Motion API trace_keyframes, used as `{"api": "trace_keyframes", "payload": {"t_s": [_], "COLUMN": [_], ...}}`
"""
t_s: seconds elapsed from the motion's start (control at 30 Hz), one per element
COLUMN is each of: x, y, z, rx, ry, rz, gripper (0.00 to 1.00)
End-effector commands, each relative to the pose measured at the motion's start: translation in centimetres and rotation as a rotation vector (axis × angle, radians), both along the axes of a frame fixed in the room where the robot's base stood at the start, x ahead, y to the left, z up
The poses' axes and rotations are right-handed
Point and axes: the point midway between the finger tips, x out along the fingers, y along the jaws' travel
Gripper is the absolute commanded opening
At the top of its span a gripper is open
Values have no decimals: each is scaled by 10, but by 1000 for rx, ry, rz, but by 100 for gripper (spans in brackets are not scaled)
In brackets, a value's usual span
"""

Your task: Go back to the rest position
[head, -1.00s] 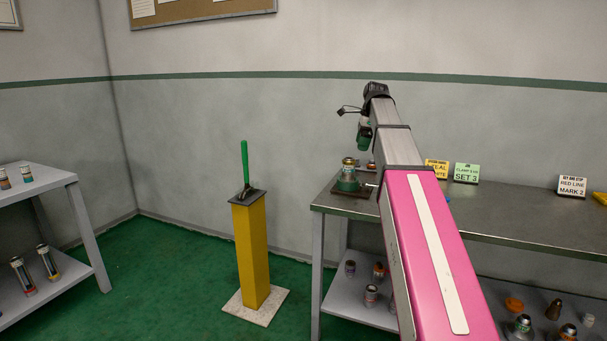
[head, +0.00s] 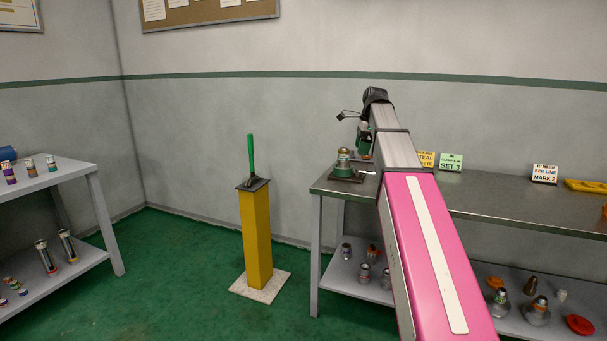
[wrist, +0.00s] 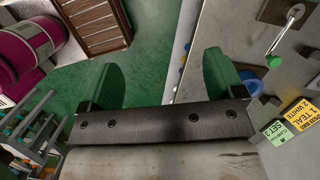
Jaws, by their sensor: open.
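My gripper (wrist: 162,82) shows in the wrist view with its two green fingers apart and nothing between them. In the head view my gripper (head: 362,138) is small and partly hidden by my arm, above the left end of the steel bench (head: 490,198). A vise (head: 346,174) with a green body stands at that end of the bench, holding an upright metal piece (head: 344,155). The gripper appears apart from it. In the wrist view a vise handle with a green knob (wrist: 273,61) shows at the upper right.
A yellow post (head: 256,235) with a green lever (head: 251,153) stands left of the bench. A shelf table (head: 75,175) with small parts is at far left. Signs reading SET 3 (head: 451,162) and MARK 2 (head: 544,174) stand on the bench. Green floor between is clear.

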Motion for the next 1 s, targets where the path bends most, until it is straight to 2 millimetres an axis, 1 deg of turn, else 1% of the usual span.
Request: {"api": "trace_keyframes", "payload": {"t_s": [0.03,0.27,0.47,0.57,0.67,0.7,0.77,0.8,0.87,0.9,0.97,1.0], "x": [-2,-8,-16,-25,-37,-43,-52,-58,-69,-76,-87,-95], "y": [1,2,5,7,9,9,11,11,12,13,14,15], "z": [-7,-40,-83,-113,-151,-168,-193,-208,-231,-246,-268,-283], "rx": [-2,-12,-27,-36,-50,-56,-65,-72,-82,-88,-96,-102], "ry": [-1,-14,-32,-43,-57,-64,-72,-79,-88,-93,-100,-104], "rz": [13,92,200,278,380,429,500,548,621,670,744,794], "gripper": [88,88,88,88,88,88,88,88,88,88,88,88]}}
